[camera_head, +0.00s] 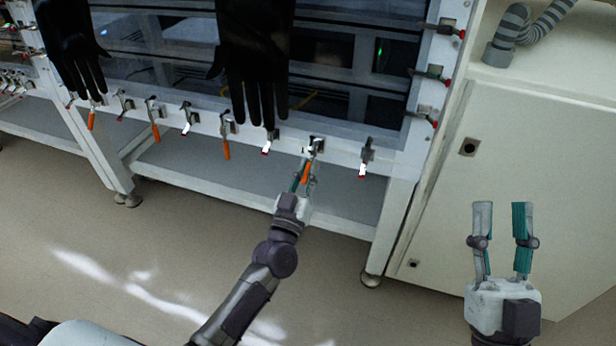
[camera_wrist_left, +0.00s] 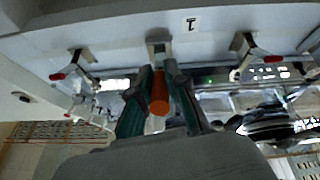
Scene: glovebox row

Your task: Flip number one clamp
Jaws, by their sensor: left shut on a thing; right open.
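The clamp at my left gripper (camera_head: 305,176) has an orange handle (camera_head: 306,170) hanging down from its metal bracket (camera_head: 315,146) on the white front rail. In the left wrist view the orange handle (camera_wrist_left: 159,94) lies between the two fingers, which are shut on it. A small label (camera_wrist_left: 192,23) that looks like an upside-down 1 is on the panel beside this clamp's bracket (camera_wrist_left: 158,42). My right gripper (camera_head: 502,208) is open and empty, in front of the white cabinet at the right.
Neighbouring clamps with red tips stand to the right (camera_head: 366,158) and left (camera_head: 268,141) on the rail. Further left are more clamps, some with orange handles (camera_head: 226,150). Black gloves (camera_head: 252,60) hang above the rail. A white cabinet (camera_head: 540,180) fills the right side. The floor (camera_head: 140,260) is open.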

